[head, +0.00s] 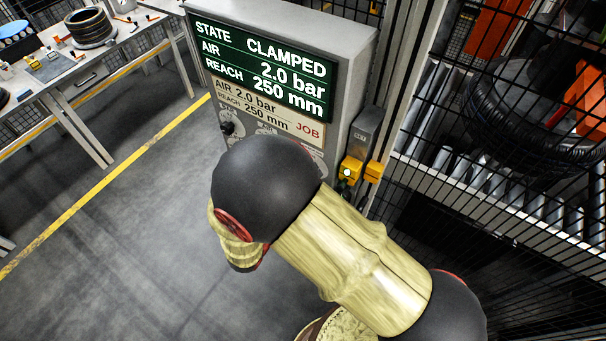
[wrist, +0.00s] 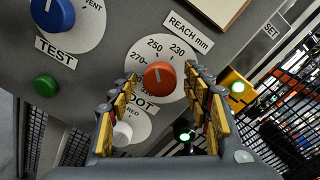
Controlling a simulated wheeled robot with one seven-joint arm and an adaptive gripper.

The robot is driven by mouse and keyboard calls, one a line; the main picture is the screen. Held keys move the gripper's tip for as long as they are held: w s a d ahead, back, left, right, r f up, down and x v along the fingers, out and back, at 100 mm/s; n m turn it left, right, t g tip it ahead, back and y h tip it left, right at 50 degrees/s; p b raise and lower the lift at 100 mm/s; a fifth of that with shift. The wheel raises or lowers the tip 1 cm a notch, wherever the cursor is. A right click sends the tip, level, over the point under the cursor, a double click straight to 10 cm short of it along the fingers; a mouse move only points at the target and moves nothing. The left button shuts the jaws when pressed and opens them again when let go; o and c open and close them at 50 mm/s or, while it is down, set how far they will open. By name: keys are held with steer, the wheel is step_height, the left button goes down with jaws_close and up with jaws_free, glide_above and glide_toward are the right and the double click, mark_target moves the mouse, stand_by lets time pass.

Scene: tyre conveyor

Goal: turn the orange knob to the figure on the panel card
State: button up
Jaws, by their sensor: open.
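The orange knob (wrist: 159,76) sits on a white dial marked REACH mm, with figures such as 230, 250 and 270 around it. A pale mark on its face points roughly up, near 250; I cannot read it exactly. My gripper (wrist: 162,84) is open, one finger on each side of the knob; I cannot tell whether either touches it. In the head view my arm hides the knob and gripper. The panel card (head: 268,112) reads AIR 2.0 bar, REACH 250 mm, JOB. The green display (head: 262,72) above it reads CLAMPED, 2.0 bar, 250 mm.
Mesh fencing (wrist: 290,110) and a yellow fitting (wrist: 236,92) stand to the right. Open floor (head: 120,230) lies left of the cabinet.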

steer(key=shift+s, duration=0.1)
steer(key=v, duration=1.1)
steer(key=shift+s+a, duration=0.3)
stand_by(0.3)
